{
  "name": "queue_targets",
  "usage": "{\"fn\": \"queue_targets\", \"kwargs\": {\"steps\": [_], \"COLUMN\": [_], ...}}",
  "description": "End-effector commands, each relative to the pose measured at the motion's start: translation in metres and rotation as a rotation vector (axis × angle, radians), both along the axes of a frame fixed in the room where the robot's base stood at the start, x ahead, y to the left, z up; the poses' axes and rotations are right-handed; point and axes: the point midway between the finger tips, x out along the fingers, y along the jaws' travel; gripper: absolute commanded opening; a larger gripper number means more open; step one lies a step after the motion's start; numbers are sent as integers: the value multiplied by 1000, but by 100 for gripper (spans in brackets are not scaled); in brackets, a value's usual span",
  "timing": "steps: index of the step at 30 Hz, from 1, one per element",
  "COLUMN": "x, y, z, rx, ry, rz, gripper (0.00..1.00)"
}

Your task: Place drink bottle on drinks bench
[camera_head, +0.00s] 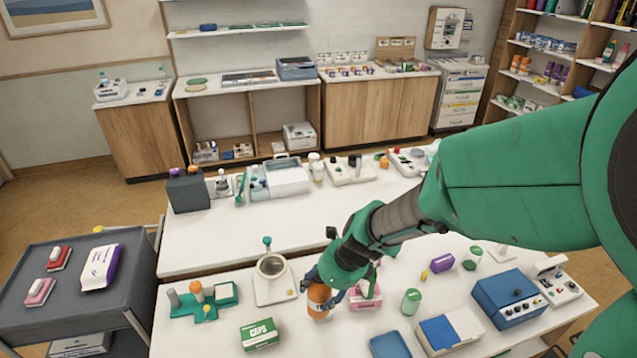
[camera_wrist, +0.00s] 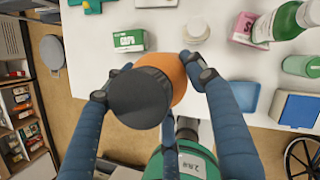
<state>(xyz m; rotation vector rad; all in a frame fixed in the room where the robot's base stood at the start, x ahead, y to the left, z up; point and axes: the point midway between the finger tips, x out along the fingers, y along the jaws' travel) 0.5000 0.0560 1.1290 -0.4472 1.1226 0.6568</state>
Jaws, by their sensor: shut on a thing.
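My gripper (camera_head: 330,290) is low over the front white table and shut on an orange bottle (camera_head: 318,302). In the wrist view my gripper's blue fingers (camera_wrist: 150,85) close around this bottle from both sides; its dark grey cap (camera_wrist: 140,97) faces the camera and its orange body (camera_wrist: 174,72) shows behind. I cannot tell whether the bottle touches the table. No bench is clearly marked as the drinks bench. A small wooden bench (camera_head: 148,140) at the back left carries a white device and small clear bottles.
The front table (camera_head: 200,340) holds a green CAPS box (camera_head: 259,335), a white scale (camera_head: 272,285), a pink box (camera_head: 365,297), a green jar (camera_head: 411,301) and a blue case (camera_head: 510,298). A dark cart (camera_head: 70,320) stands left. Floor (camera_head: 60,195) is free toward the back left.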

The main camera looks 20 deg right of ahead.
Motion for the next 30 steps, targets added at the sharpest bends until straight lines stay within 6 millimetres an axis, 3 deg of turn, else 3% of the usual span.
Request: {"fn": "queue_targets", "kwargs": {"steps": [16, 30], "x": [102, 184], "y": [-13, -26], "z": [9, -1], "rx": [-4, -7], "ry": [1, 2], "rz": [14, 28], "gripper": [20, 20]}}
